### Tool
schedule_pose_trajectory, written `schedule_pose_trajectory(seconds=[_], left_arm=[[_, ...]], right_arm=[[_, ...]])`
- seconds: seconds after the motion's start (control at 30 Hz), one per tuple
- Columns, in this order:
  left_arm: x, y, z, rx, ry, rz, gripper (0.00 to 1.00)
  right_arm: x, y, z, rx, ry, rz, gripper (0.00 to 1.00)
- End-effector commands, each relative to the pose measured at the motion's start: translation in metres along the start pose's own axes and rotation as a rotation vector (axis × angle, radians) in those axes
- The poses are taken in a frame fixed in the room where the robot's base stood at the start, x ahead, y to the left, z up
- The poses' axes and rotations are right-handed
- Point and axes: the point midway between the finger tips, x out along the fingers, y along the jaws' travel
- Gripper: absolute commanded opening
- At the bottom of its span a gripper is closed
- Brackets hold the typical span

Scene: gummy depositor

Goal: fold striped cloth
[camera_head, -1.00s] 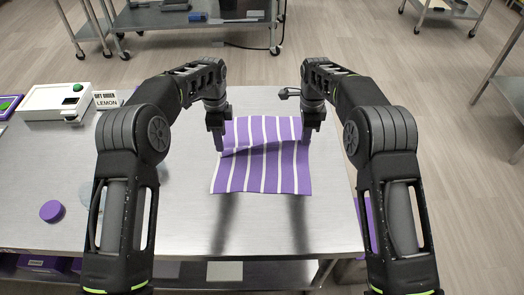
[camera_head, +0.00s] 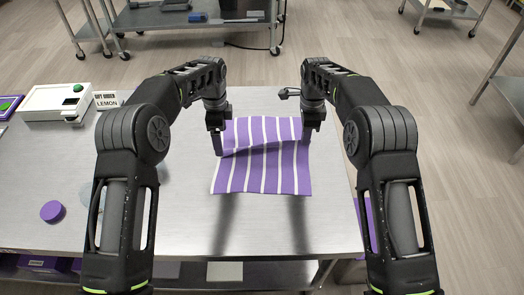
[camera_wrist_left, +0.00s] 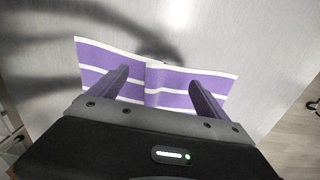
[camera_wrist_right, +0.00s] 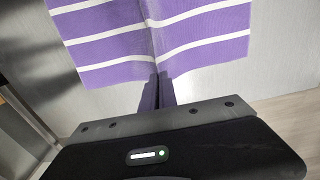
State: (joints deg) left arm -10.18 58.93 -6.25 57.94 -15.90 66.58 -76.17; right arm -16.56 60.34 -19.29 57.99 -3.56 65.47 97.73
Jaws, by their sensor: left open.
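The purple and white striped cloth (camera_head: 262,170) lies on the steel table with a raised crease running across its middle. My left gripper (camera_head: 217,150) is at the cloth's left edge. In the left wrist view its two fingers (camera_wrist_left: 155,90) stand wide apart, one on each side of the crease. My right gripper (camera_head: 306,140) is at the cloth's right edge. In the right wrist view its fingers (camera_wrist_right: 158,90) are close together at the end of the crease, pinching the cloth's edge; the exact contact is partly hidden.
The steel table (camera_head: 180,225) is bare in front of the cloth. A purple disc (camera_head: 52,211) lies at the left. A white box with a green button (camera_head: 58,103) and a LEMON sign (camera_head: 107,100) stand at the back left.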

Motion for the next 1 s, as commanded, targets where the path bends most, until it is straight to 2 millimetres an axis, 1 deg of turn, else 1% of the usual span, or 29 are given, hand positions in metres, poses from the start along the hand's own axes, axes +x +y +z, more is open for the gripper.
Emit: schedule_pose_trajectory(seconds=[0.03, 0.1, 0.4, 0.53, 0.87, 1.0], left_arm=[[-0.008, 0.000, 0.000, 0.000, 0.000, -0.002, 0.87], [-0.016, 0.000, 0.000, 0.000, 0.000, -0.001, 0.87], [-0.046, 0.000, -0.001, 0.000, 0.001, -0.001, 0.87], [-0.051, 0.000, 0.000, 0.000, 0.000, 0.000, 0.87], [-0.051, 0.000, 0.000, 0.000, 0.000, 0.000, 0.87], [-0.058, 0.001, -0.002, -0.001, 0.000, -0.001, 0.87]], right_arm=[[-0.005, 0.000, 0.000, 0.000, 0.000, 0.000, 0.00], [-0.010, 0.000, 0.000, 0.000, 0.000, 0.000, 0.00], [-0.029, 0.000, 0.000, 0.000, 0.000, 0.000, 0.00], [-0.031, 0.000, 0.000, 0.000, 0.000, 0.000, 0.00], [-0.031, 0.000, 0.000, 0.000, 0.000, 0.000, 0.00], [-0.035, 0.000, 0.000, 0.000, 0.000, 0.000, 0.00]])
